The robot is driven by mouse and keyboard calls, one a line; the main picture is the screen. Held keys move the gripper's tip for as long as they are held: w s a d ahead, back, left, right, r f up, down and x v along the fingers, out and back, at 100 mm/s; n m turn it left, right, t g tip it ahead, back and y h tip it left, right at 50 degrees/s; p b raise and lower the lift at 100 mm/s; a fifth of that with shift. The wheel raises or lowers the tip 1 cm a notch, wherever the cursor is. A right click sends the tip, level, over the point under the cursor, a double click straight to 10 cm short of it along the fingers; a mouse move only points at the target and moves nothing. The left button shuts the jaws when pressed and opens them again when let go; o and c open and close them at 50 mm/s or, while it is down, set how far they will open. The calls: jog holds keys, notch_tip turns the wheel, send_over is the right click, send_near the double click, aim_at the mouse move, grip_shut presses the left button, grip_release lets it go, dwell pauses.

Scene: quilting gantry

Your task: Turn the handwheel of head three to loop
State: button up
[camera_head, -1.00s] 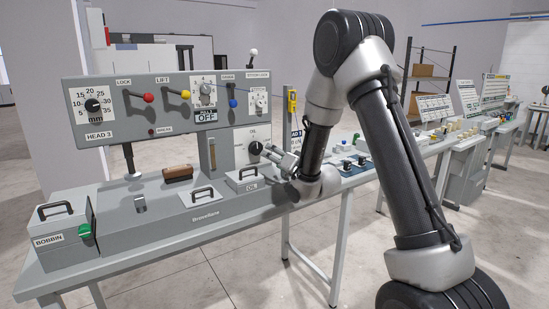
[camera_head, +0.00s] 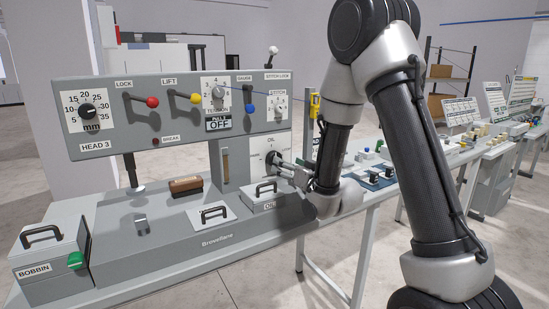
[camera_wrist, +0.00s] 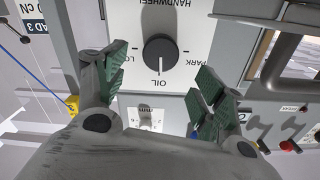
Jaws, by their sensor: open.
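The handwheel is a black round knob (camera_head: 273,157) on a white dial plate of the head 3 machine, at the middle right of the head view. In the wrist view the knob (camera_wrist: 160,56) appears with the plate upside down, marked HANDWHEEL, PARK, OIL and a partly hidden label beginning LO. Its white pointer line faces OIL. My gripper (camera_head: 284,170) is in front of the dial, just below and right of the knob. In the wrist view my gripper (camera_wrist: 160,85) is open, with green-padded fingers on either side of the knob's line, apparently not touching it.
Above is the head 3 panel (camera_head: 120,138) with red, yellow and blue levers. More benches extend right.

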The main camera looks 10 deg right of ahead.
jog(key=x, duration=0.7)
jog(key=shift+w+a, duration=0.1)
jog(key=shift+w, duration=0.25)
jog(key=c, duration=1)
